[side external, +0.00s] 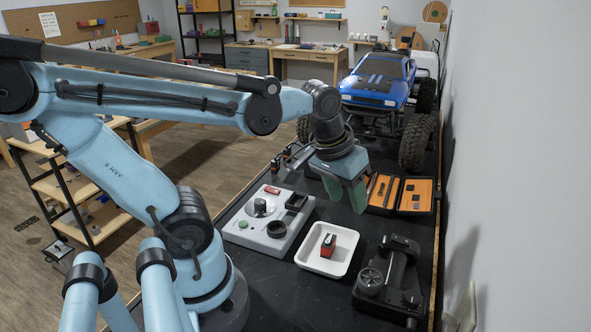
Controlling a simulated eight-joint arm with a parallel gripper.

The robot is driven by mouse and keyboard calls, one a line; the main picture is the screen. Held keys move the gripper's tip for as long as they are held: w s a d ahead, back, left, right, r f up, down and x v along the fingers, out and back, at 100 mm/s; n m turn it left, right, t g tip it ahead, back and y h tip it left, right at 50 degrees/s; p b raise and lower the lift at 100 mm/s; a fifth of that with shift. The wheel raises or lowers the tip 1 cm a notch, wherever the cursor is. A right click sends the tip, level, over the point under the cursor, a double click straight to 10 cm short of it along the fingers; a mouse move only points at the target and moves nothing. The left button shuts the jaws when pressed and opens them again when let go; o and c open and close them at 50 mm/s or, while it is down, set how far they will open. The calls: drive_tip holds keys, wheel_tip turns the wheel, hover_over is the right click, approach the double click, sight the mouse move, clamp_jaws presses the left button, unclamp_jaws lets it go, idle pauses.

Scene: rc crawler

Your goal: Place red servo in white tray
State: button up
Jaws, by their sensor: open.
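A red servo (327,245), a small block with red and dark faces, sits inside the white tray (305,263), near the tray's middle. The tray lies on the dark bench top. My gripper (346,199) has green fingers pointing down. It appears above and behind the tray in this view, apart from the servo. It is open, and I see nothing held in it. The inner faces of the fingers are partly hidden.
A grey panel with round fittings (262,236) and a small red part (272,190) lies left of the tray. A black device (388,275) stands to the right. An orange-lined tool case (416,195) and a blue crawler (379,78) are behind. A wall (515,160) bounds the right.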

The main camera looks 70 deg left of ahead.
drive_tip(key=d+m+t, duration=0.1)
drive_tip(key=m, duration=0.1)
drive_tip(key=w+d+m+t, duration=0.1)
drive_tip(key=m+t, duration=0.1)
drive_tip(key=shift+d, duration=0.2)
idle(1.1)
